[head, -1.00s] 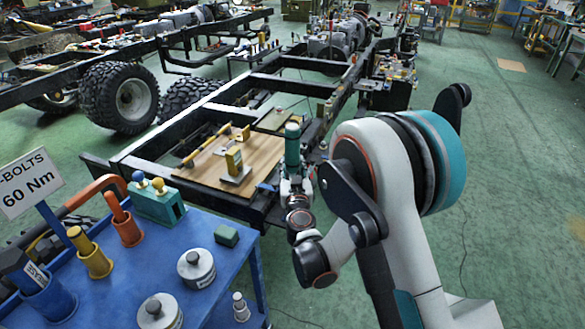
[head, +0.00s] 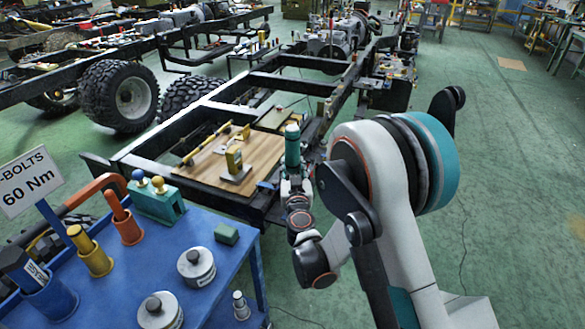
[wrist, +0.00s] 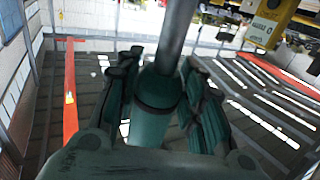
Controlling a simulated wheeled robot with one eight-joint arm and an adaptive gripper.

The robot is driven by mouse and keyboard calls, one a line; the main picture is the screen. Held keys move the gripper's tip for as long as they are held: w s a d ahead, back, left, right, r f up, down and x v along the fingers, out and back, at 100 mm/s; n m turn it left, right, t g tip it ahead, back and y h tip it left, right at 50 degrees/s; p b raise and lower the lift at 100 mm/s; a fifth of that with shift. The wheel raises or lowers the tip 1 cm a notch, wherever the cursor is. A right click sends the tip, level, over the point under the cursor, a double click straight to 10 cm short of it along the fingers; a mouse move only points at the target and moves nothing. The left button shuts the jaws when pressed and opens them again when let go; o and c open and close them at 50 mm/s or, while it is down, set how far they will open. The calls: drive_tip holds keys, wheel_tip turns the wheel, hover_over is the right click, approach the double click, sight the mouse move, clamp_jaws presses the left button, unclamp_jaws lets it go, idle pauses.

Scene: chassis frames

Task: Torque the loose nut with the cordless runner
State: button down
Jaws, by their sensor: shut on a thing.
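My gripper (wrist: 160,85) is shut around the teal body of the cordless runner (wrist: 152,112); dark fingers press on it from both sides. The runner's grey shaft (wrist: 178,35) runs up out of the wrist view, so its tip is hidden. In the head view the teal runner (head: 292,146) stands roughly upright above my gripper (head: 296,182), beside the near end of the black chassis frame (head: 235,205). I cannot make out the loose nut in either view.
A wooden board (head: 208,171) with a yellow block (head: 233,159) lies on the chassis, left of the runner. The blue cart (head: 135,262) at front left holds grey round weights, coloured handles and a 60 Nm sign (head: 30,182).

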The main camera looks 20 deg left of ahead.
sight(293, 152)
drive_tip(key=shift+f, duration=0.25)
idle(1.3)
drive_tip(key=shift+r, duration=0.2)
drive_tip(key=shift+r+p, duration=0.55)
drive_tip(key=shift+r, duration=0.75)
drive_tip(key=shift+r+p, duration=1.2)
drive_tip(key=shift+r, duration=1.3)
